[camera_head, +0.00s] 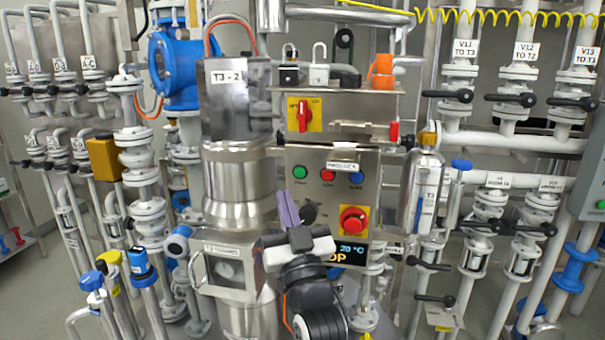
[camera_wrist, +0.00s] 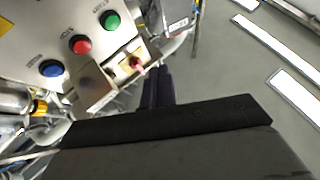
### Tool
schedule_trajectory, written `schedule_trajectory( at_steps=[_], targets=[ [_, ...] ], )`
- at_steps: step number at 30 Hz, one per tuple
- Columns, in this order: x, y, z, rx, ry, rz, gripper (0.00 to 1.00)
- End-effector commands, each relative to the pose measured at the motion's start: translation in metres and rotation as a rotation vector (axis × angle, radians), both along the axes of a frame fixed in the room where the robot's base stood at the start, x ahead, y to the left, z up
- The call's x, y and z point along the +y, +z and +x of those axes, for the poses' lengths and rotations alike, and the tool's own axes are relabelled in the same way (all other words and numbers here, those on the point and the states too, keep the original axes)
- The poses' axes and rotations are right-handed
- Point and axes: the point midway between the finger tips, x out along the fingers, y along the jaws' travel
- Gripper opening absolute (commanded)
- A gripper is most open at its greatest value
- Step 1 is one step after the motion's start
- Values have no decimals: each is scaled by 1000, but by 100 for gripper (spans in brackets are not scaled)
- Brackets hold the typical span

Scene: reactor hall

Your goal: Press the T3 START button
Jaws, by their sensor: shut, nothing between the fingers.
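The control panel (camera_head: 335,160) stands in the middle of the head view, beside the steel vessel marked T3 - 2. Its row of buttons has a green button (camera_head: 300,172) at left, a red button (camera_head: 328,175) and a blue button (camera_head: 356,179). Their small labels are too small to read surely. My gripper (camera_head: 284,195) has its purple fingers together and empty, pointing up just below and left of the green button. In the wrist view the fingers (camera_wrist: 157,72) show below the green button (camera_wrist: 110,21), apart from it in the picture. Touching cannot be seen.
A large red mushroom button (camera_head: 352,219) on yellow sits below the row, close to my wrist, above a lit display (camera_head: 352,250). A red rotary switch (camera_head: 303,114) and padlocks (camera_head: 319,70) are above. The T3 vessel (camera_head: 238,175) stands close at left. Pipes and valves crowd both sides.

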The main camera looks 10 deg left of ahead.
Motion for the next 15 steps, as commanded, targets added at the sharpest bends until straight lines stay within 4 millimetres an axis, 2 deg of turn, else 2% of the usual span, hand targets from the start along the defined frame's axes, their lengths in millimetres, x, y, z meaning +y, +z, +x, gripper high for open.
schedule_trajectory(
  at_steps=[8, 15],
  targets=[
    [0, 0, 5, -1, -1, 0, 0],
    [0, 0, 35, -1, -1, 0, 0]
  ],
)
